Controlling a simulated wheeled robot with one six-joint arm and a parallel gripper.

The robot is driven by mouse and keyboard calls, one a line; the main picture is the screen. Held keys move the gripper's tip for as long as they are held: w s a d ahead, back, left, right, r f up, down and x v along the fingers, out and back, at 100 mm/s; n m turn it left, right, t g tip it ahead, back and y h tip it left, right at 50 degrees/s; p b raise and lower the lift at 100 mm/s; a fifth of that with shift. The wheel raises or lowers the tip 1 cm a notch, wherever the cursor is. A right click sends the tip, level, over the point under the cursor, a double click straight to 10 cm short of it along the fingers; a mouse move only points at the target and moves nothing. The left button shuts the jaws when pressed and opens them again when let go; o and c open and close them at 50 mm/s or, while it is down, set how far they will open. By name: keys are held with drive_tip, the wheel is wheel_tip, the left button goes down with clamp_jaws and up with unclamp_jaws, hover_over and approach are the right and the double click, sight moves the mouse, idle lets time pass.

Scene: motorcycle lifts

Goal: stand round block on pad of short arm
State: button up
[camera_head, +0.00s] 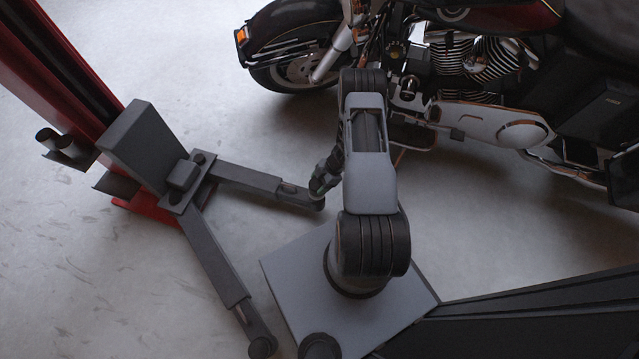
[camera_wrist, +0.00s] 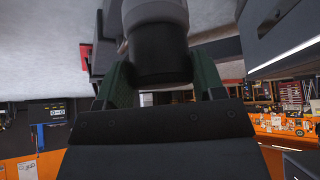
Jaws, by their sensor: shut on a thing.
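In the wrist view the round block (camera_wrist: 158,58) is a dark cylinder between the two green fingers of my gripper (camera_wrist: 160,82), which is shut on it. A lighter grey round part joins it at the top edge of the picture; I cannot tell whether it belongs to the block. In the head view my gripper (camera_head: 322,182) hangs over the outer end of one lift arm (camera_head: 245,180), near its pad (camera_head: 315,202). The block is not clear there, nor whether it touches the pad. A second lift arm (camera_head: 213,262) reaches toward the bottom, ending in a round pad (camera_head: 262,346).
The red lift post (camera_head: 50,60) stands at left with a grey carriage block (camera_head: 148,145). Short cylinders (camera_head: 62,143) sit in holders beside it. A motorcycle (camera_head: 470,75) stands at the upper right, close to my arm. The floor between the lift arms is clear.

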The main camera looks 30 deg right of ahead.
drive_tip(key=shift+f, duration=0.1)
drive_tip(key=o, duration=1)
